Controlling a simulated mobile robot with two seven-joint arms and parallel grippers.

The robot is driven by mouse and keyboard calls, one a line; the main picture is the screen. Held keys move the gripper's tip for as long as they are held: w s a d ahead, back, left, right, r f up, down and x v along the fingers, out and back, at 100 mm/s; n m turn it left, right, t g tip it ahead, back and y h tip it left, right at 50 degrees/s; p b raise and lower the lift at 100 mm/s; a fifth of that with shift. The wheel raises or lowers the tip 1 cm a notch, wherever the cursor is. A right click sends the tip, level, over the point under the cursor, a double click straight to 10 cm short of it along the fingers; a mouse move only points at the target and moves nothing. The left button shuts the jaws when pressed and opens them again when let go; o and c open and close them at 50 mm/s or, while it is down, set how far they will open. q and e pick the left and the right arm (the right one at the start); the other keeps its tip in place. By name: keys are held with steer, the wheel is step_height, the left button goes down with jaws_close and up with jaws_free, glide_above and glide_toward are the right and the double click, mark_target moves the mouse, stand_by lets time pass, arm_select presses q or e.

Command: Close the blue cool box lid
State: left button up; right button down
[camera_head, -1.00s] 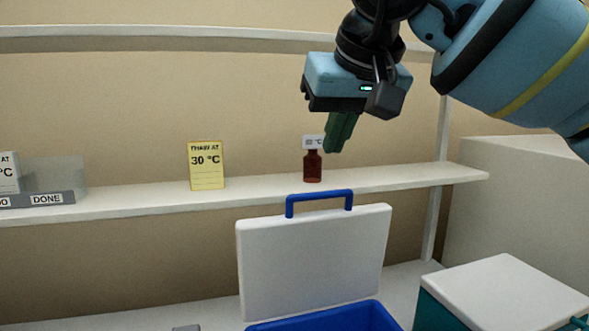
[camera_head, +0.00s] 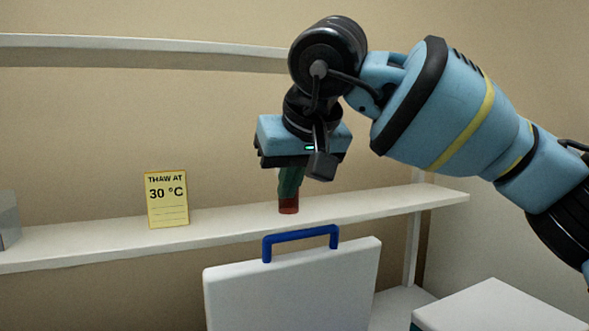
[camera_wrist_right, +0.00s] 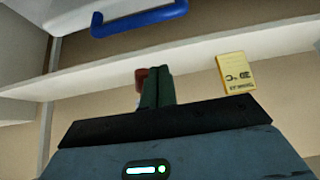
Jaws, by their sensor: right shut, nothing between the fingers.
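The cool box lid (camera_head: 290,292) stands open and upright, a white panel with a blue handle (camera_head: 300,240) on its top edge. The blue box body is out of view below. In the wrist view, the handle (camera_wrist_right: 140,19) and part of the white lid (camera_wrist_right: 72,10) show at the top left. My right gripper (camera_head: 289,192) points down above and behind the handle, apart from it. Its dark green fingers (camera_wrist_right: 157,75) are shut and empty. They hide most of a brown bottle (camera_head: 288,208) on the shelf. My left gripper is not in view.
A white shelf (camera_head: 120,244) runs behind the lid. A yellow "THAW AT 30 °C" card (camera_head: 168,200) stands on it, left of the bottle. A second box with a white lid (camera_head: 495,308) is at the lower right.

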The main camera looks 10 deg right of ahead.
mark_target(292, 234)
step_height(292, 234, down, 4)
steer(key=shift+f+p, duration=0.2)
steer(key=shift+p, duration=0.25)
steer(key=shift+s+d+f, duration=0.1)
steer(key=shift+s+f, duration=0.05)
steer(key=shift+s, duration=0.3)
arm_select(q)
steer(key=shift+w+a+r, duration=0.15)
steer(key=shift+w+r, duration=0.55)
arm_select(e)
steer(key=shift+f, duration=0.2)
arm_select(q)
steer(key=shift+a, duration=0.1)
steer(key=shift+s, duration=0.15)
